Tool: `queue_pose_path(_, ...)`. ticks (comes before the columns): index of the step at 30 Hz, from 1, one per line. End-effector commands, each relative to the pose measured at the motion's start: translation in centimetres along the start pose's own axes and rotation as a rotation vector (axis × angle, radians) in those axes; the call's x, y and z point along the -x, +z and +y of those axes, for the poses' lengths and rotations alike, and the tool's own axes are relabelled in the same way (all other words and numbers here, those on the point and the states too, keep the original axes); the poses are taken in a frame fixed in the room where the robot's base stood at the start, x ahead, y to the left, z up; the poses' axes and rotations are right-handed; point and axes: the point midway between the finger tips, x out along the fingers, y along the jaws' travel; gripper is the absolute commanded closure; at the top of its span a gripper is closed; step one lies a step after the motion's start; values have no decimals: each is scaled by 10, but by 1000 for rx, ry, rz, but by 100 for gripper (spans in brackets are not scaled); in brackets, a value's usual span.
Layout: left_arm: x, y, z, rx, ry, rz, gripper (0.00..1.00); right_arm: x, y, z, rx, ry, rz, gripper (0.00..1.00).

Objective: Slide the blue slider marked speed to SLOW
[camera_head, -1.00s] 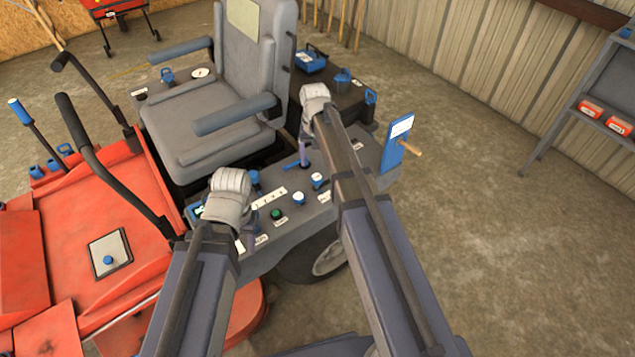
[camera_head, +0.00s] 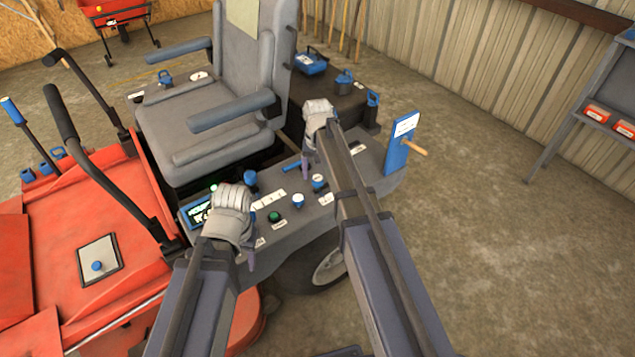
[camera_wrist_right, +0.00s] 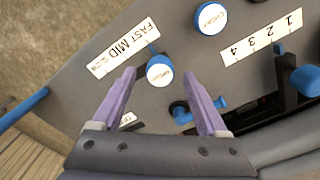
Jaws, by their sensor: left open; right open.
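The blue slider marked speed (camera_wrist_right: 160,73) has a round blue knob with a white top. In the right wrist view its stem meets the panel near the FAST end of a white strip (camera_wrist_right: 122,47) reading FAST, MID, SLOW. My right gripper (camera_wrist_right: 159,76) is open, with one purple finger on each side of the knob in that view; contact cannot be told.
A similar choke knob (camera_wrist_right: 210,18) stands close by, beside a strip numbered 1 to 4 (camera_wrist_right: 262,37). A blue lever (camera_wrist_right: 200,108) is near the right finger. A green button (camera_head: 274,216), grey seat (camera_head: 205,130) and upright blue plate (camera_head: 400,145) surround the panel.

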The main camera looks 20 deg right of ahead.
Motion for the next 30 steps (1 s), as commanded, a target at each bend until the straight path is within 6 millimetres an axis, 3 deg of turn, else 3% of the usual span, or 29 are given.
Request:
queue_pose_path(3,-10,-1,1,0,0,0,50,-10,0,0,0,0,0,24)
queue_pose_path(12,-10,-1,1,0,0,0,50,-10,0,0,0,0,0,25)
queue_pose_path(30,-10,-1,1,0,0,0,50,-10,0,0,0,0,0,92)
